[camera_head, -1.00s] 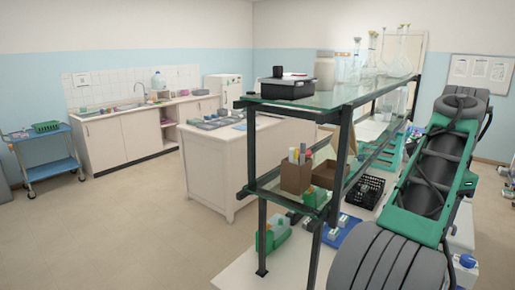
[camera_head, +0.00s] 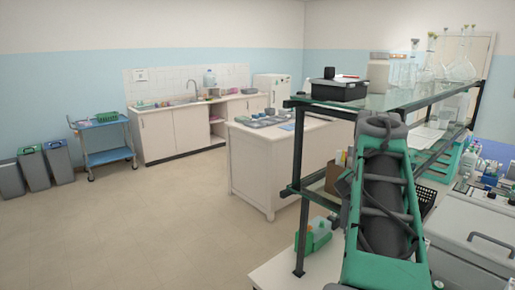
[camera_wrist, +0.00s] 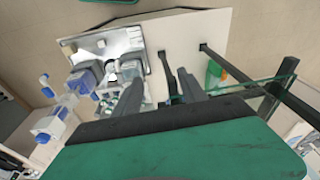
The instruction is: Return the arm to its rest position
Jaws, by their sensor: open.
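My gripper (camera_wrist: 160,90) shows in the wrist view, its two dark fingers apart and nothing seen between them. In the head view my green and grey arm (camera_head: 385,215) stands upright at the right, in front of the glass-shelved rack (camera_head: 400,97). The gripper itself does not show in the head view.
The rack's glass shelf carries bottles, flasks and a black box (camera_head: 340,90). A grey lidded machine (camera_head: 475,235) stands right of my arm. Blue-capped bottles (camera_wrist: 65,115) are left of the gripper. The floor (camera_head: 150,225) at the left is clear.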

